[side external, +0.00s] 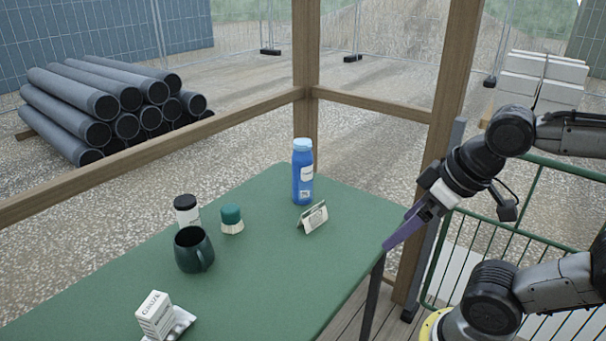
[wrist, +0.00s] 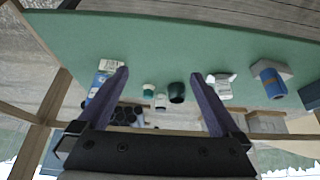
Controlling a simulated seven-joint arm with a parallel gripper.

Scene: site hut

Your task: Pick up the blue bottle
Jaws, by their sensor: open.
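The blue bottle (side external: 303,181), with a pale blue cap and a white label, stands upright near the far corner of the green table (side external: 264,275). In the wrist view, a blue and white shape, probably the bottle (wrist: 97,82), is partly behind the left finger. A small white folded card (side external: 313,218) stands just in front of the bottle. My gripper (side external: 389,245), with purple fingers, is by the table's right edge, well apart from the bottle. In the wrist view my gripper (wrist: 158,74) is open, with nothing held between its fingers.
A dark green mug (side external: 193,251), a black-lidded jar (side external: 186,209), a green-capped container (side external: 231,219) and a white box (side external: 155,315) stand on the table. The wrist view also shows a blue cylinder (wrist: 269,83). A wooden post (side external: 305,75) rises behind the bottle.

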